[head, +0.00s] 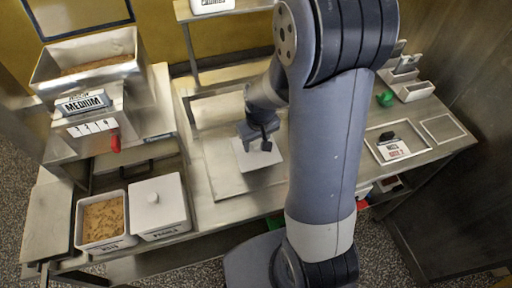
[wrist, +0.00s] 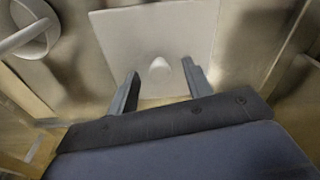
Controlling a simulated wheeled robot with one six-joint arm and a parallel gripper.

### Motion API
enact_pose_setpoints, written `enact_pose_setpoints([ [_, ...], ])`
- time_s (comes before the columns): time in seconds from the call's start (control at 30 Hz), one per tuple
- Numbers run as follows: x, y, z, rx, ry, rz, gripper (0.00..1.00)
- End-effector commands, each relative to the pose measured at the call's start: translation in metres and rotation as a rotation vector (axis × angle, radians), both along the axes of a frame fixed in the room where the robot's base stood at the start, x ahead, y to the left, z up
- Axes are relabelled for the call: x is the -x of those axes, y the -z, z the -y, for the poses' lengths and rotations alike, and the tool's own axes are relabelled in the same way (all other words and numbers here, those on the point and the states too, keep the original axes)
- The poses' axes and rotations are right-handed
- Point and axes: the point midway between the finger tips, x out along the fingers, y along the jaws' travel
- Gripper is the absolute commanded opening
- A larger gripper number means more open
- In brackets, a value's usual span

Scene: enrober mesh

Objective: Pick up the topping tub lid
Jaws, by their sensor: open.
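The topping tub lid is a flat white square plate (head: 272,157) lying on the steel worktop under my gripper (head: 260,141) in the head view. In the wrist view the lid (wrist: 150,30) lies flat with a small rounded knob (wrist: 159,70) near its front edge. My gripper (wrist: 160,70) is open, with one finger on each side of the knob in the picture and a gap to both. Whether the fingertips are down at knob height I cannot tell. My arm hides part of the worktop.
An open tub of crumbs (head: 82,243) and a white tub with its lid on (head: 165,231) stand at the front left. A machine with a hopper labelled MEDIUM (head: 88,104) stands behind them. A green knob (head: 385,99) and a shallow tray (head: 418,149) are at the right.

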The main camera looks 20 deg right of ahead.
Motion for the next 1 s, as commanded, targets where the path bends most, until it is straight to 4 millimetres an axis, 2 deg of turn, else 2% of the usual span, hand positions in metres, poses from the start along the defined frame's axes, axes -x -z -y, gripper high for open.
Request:
enact_pose_setpoints([
  [0.3,-0.0006,0.0045,-0.0001,0.0,-0.001,0.001,0.48],
  [0.9,-0.0006,0.0042,-0.0001,0.0,-0.001,0.001,0.0],
  [1.0,-0.0007,0.0041,0.0,0.0,-0.001,0.001,0.0],
])
